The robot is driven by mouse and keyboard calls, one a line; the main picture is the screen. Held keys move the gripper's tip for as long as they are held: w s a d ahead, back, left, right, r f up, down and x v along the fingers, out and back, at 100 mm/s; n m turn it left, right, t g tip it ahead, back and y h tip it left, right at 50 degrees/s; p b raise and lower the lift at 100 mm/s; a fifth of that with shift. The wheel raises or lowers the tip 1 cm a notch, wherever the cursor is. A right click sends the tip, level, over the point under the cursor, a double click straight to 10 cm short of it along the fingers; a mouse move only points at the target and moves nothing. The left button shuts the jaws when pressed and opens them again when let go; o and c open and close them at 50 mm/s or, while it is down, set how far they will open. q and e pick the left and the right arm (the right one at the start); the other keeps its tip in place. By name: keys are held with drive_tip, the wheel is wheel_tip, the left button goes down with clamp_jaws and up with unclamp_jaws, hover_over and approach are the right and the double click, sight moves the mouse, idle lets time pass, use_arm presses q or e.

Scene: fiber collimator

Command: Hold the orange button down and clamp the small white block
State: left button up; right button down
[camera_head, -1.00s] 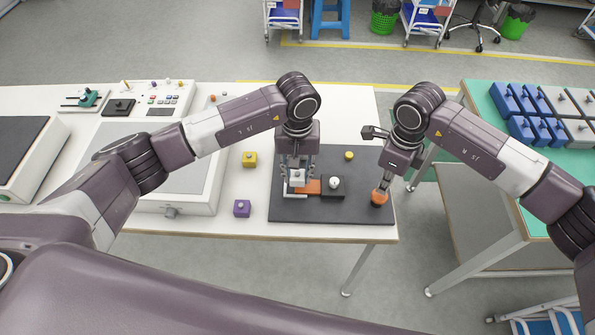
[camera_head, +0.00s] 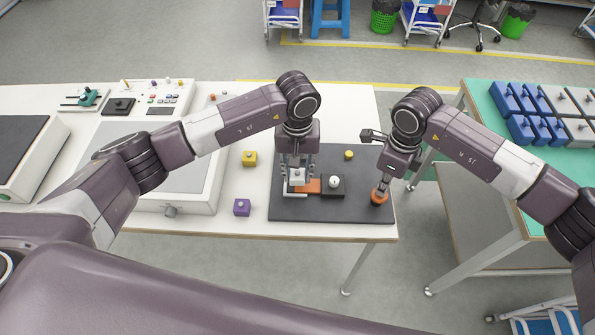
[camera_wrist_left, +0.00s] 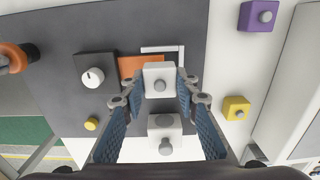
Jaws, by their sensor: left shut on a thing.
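The small white block (camera_head: 297,178) with a grey knob is between the fingers of my left gripper (camera_head: 297,170). In the left wrist view the fingers close on both sides of the block (camera_wrist_left: 159,72), beside an orange piece (camera_wrist_left: 130,66) and a thin white L-shaped edge (camera_wrist_left: 165,49). The orange button (camera_head: 379,199) is at the right front of the dark plate. My right gripper (camera_head: 383,188) points down at it, its tip at the button's top and partly covering it. Its fingers are too small to read. In the left wrist view the button (camera_wrist_left: 14,57) is at the far left.
A black block with a white knob (camera_head: 333,187) stands right of the orange piece on the dark plate (camera_head: 330,212). A yellow button (camera_head: 349,155) is behind it. Yellow (camera_head: 249,159) and purple (camera_head: 242,208) blocks lie left of the plate on the white table.

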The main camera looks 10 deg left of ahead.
drive_tip(key=shift+f, duration=0.1)
drive_tip(key=shift+f, duration=1.25)
drive_tip(key=shift+s+f, duration=0.1)
drive_tip(key=shift+f, duration=0.1)
idle(0.4)
use_arm(q)
drive_tip(key=shift+f, duration=0.55)
idle(0.6)
drive_tip(key=shift+f, duration=0.4)
drive_tip(key=shift+f, duration=0.25)
idle(0.3)
